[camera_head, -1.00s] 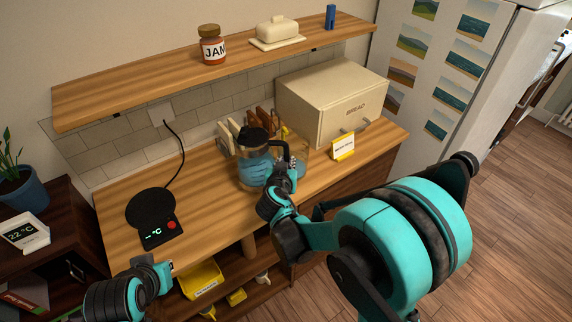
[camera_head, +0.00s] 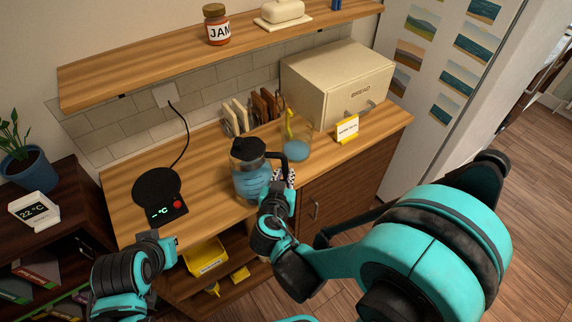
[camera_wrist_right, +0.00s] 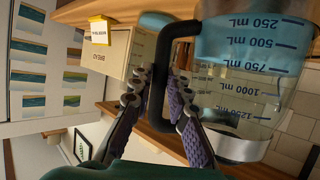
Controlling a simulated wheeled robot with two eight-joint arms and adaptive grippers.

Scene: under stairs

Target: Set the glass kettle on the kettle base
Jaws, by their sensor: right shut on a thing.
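The glass kettle (camera_head: 251,184) has a black lid, a black handle and blue liquid inside. My right gripper (camera_head: 281,180) is shut on its handle. In the right wrist view, the purple-padded fingers (camera_wrist_right: 160,88) close around the black handle (camera_wrist_right: 157,105), beside the marked glass body (camera_wrist_right: 245,75). The kettle is upright near the counter's front edge; I cannot tell for sure whether its bottom clears the wood. The kettle base (camera_head: 157,187), a black disc with a display and red button, lies empty to its left. My left gripper (camera_head: 170,243) is at the counter's front edge, its fingers unclear.
A glass jug (camera_head: 296,150) with blue liquid and something yellow stands behind the kettle. A rack with boards (camera_head: 252,108), a bread box (camera_head: 335,85) and a small yellow-edged sign (camera_head: 347,128) are further back. The wooden counter (camera_head: 215,215) between kettle and base is clear.

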